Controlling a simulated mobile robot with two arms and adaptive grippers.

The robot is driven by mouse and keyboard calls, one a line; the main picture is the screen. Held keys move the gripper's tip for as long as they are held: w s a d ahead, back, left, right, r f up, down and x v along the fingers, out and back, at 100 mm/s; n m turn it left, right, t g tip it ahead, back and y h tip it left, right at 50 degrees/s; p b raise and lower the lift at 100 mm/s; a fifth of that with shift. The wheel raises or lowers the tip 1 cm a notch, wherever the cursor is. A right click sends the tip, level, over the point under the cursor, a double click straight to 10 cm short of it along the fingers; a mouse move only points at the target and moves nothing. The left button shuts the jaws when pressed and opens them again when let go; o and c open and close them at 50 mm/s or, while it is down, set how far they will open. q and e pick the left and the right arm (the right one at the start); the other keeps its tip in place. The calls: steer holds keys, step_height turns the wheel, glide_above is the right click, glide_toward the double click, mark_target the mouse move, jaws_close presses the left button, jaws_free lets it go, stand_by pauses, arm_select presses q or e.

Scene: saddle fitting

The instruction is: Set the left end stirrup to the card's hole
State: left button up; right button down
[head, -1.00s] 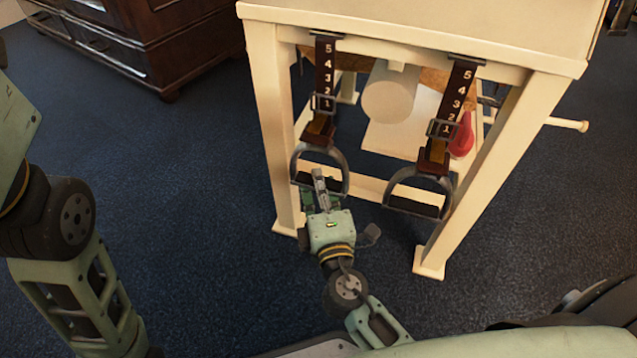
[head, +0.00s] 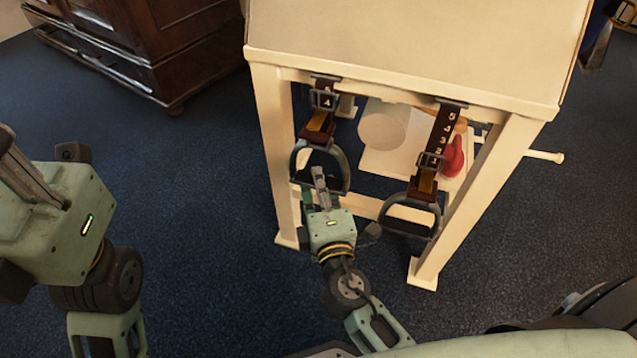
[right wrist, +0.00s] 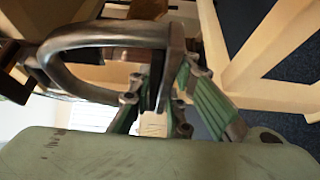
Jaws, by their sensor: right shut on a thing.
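The left end stirrup (head: 340,166) hangs in the head view from a dark numbered strap at the rack's left. Its buckle (head: 322,99) sits high on the strap, with about two numbers showing above it. My right gripper (head: 319,180) is shut on this stirrup's lower part; in the right wrist view its green fingers (right wrist: 165,92) close around a flat part beside the curved metal bow (right wrist: 95,38). My left gripper (head: 25,165) is raised at the left edge, its fingertips out of frame. I cannot make out a hole number on any card.
A second stirrup (head: 409,218) hangs at the right, its buckle (head: 430,162) lower on its strap. Cream rack legs (head: 275,160) flank both. A red object (head: 454,156) and a pale disc (head: 382,124) are behind. A dark wooden chest (head: 170,50) stands back left; blue carpet is clear.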

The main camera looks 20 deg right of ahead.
steer(key=shift+r, duration=0.1)
steer(key=c, duration=1.6)
jaws_free()
steer(key=shift+c, duration=0.2)
steer(key=s+a, duration=0.1)
steer(key=s, duration=1.1)
steer(key=shift+a, duration=0.2)
